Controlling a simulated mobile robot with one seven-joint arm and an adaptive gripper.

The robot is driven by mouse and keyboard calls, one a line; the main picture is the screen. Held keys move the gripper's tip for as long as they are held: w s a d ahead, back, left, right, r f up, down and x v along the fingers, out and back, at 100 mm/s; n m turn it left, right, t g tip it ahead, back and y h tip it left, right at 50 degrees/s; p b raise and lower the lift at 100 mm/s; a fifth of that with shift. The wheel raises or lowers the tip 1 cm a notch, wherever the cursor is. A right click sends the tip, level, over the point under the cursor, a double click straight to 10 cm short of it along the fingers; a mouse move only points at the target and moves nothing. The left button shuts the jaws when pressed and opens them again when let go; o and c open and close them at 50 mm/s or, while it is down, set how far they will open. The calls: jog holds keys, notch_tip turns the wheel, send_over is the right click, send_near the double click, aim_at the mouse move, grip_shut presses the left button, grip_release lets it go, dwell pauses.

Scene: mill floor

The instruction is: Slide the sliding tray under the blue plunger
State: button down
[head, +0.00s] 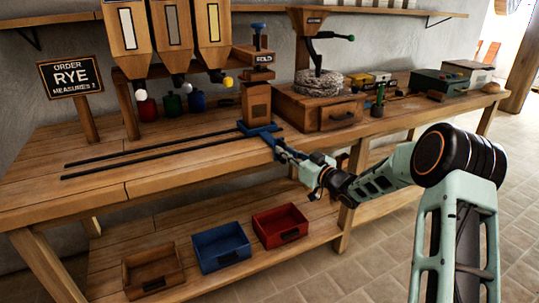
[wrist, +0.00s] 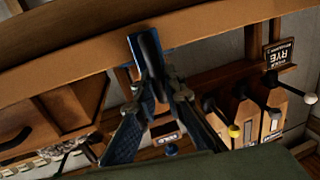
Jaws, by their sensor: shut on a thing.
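The blue sliding tray (head: 262,129) sits at the right end of two dark rails (head: 150,150) on the bench. A wooden block (head: 256,103) stands at the tray. The blue plunger (head: 258,26) is above it, on top of a wooden head with a label. I cannot tell whether the tray is exactly below the plunger. My gripper (head: 284,152) reaches in from the right at the bench's front edge and is shut on the tray's handle. In the wrist view my fingers (wrist: 161,90) close around the dark and blue handle (wrist: 148,52).
Three hoppers (head: 170,25) with coloured knobs stand behind the rails, beside a RYE order sign (head: 71,75). A drawer box with a millstone (head: 320,84) is to the right. Brown, blue (head: 221,248) and red (head: 281,226) bins lie on the lower shelf. The rails' left stretch is clear.

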jog(key=shift+w+d, duration=0.5)
jog(key=shift+d, duration=0.35)
jog(key=c, duration=2.3)
grip_release()
jog(key=shift+w+d, duration=0.1)
jog(key=v, duration=1.2)
